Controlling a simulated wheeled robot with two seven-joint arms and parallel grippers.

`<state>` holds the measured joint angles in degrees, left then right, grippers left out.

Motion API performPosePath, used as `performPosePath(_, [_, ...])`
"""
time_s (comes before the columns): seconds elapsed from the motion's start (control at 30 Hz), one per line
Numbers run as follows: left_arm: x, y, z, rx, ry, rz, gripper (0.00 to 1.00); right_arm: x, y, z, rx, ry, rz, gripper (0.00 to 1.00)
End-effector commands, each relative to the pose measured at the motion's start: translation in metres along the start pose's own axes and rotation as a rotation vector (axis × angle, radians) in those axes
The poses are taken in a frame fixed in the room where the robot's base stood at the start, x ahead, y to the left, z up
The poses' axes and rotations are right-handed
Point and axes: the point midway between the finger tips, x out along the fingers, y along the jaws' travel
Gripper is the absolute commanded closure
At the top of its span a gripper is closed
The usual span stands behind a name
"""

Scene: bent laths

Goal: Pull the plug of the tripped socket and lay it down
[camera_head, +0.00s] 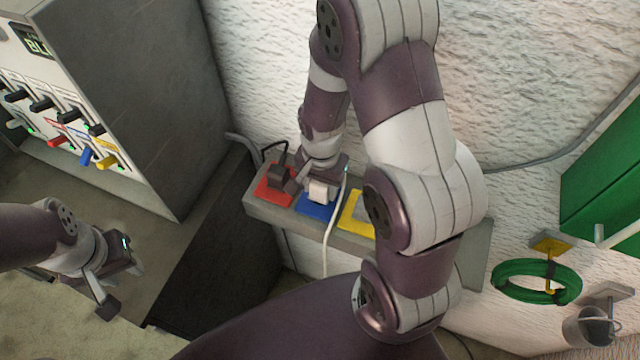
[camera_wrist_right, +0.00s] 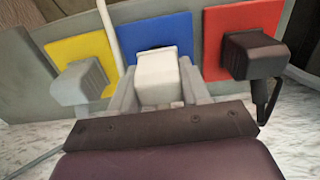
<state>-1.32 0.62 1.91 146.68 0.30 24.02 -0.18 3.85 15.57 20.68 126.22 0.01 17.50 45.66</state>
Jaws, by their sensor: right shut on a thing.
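A grey rail on the wall carries a red socket (camera_head: 268,196), a blue socket (camera_head: 312,210) and a yellow socket (camera_head: 350,222). A black plug (camera_head: 281,176) sits at the red socket. A white plug (camera_head: 318,190) with a white cord is at the blue socket. My right gripper (camera_head: 308,185) is shut on the white plug, which shows between its fingers in the right wrist view (camera_wrist_right: 158,78). A grey plug (camera_wrist_right: 82,82) sits at the yellow socket. I cannot tell how far the white plug is seated. My left gripper (camera_head: 122,288) is apart from the sockets at lower left; its opening is unclear.
A grey cabinet (camera_head: 150,90) at left has rows of coloured switches and a partly cut-off display reading "BL". A green coiled hose (camera_head: 537,260) hangs at right, near a metal cup (camera_head: 590,328) and a green panel (camera_head: 605,170). My right arm covers part of the rail.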

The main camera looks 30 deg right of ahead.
Motion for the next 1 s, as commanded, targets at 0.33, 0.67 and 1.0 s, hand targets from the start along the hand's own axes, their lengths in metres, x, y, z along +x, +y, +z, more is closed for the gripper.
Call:
performPosePath(0.33, [-0.015,0.0,-0.002,0.0,0.0,0.0,0.64,-0.016,0.0,0.0,0.0,0.0,0.0,1.0])
performPosePath(0.67, [-0.028,0.0,-0.003,0.0,0.0,0.0,0.64,-0.029,0.0,0.0,0.0,0.0,0.0,1.0])
performPosePath(1.0, [-0.04,0.0,-0.005,0.0,0.0,0.0,0.64,-0.043,0.0,0.0,0.0,0.0,0.0,1.0])
